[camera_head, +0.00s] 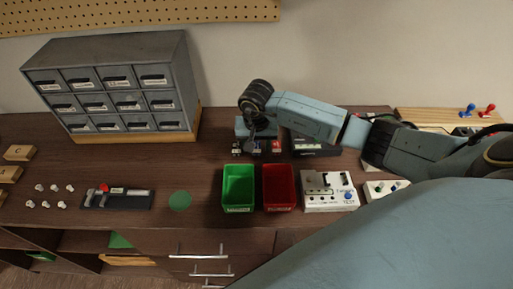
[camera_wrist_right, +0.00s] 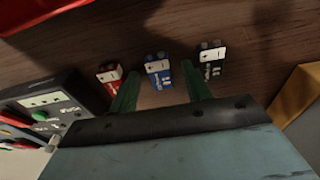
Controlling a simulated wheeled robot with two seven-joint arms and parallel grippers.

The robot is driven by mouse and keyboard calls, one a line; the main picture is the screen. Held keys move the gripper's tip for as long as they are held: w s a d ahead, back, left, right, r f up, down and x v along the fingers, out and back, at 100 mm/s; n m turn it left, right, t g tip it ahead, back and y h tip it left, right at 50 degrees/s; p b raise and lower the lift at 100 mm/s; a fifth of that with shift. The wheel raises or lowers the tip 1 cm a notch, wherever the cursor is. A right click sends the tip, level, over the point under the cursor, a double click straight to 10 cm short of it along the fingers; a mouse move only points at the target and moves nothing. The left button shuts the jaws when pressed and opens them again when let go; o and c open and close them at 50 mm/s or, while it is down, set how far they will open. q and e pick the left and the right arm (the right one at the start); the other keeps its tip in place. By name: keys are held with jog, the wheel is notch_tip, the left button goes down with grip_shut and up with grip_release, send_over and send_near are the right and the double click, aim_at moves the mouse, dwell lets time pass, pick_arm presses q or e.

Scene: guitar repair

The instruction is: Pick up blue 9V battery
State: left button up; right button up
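The blue 9V battery (camera_wrist_right: 158,72) stands on the wooden bench between a red battery (camera_wrist_right: 110,77) and a black battery (camera_wrist_right: 210,62). In the head view the blue battery (camera_head: 257,147) shows small, just below my right gripper (camera_head: 257,136). In the right wrist view my right gripper (camera_wrist_right: 160,68) is open, with one green finger on each side of the blue battery. I cannot tell whether either finger touches it. My left gripper is not in view.
Green bin (camera_head: 238,187) and red bin (camera_head: 278,186) sit in front of the batteries. A dark meter (camera_wrist_right: 50,112) is beside them. A grey drawer cabinet (camera_head: 120,85) stands at left. A white device (camera_head: 329,192) is right of the bins. Bare bench lies left of the batteries.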

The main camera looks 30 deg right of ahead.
jog(key=c, duration=0.9)
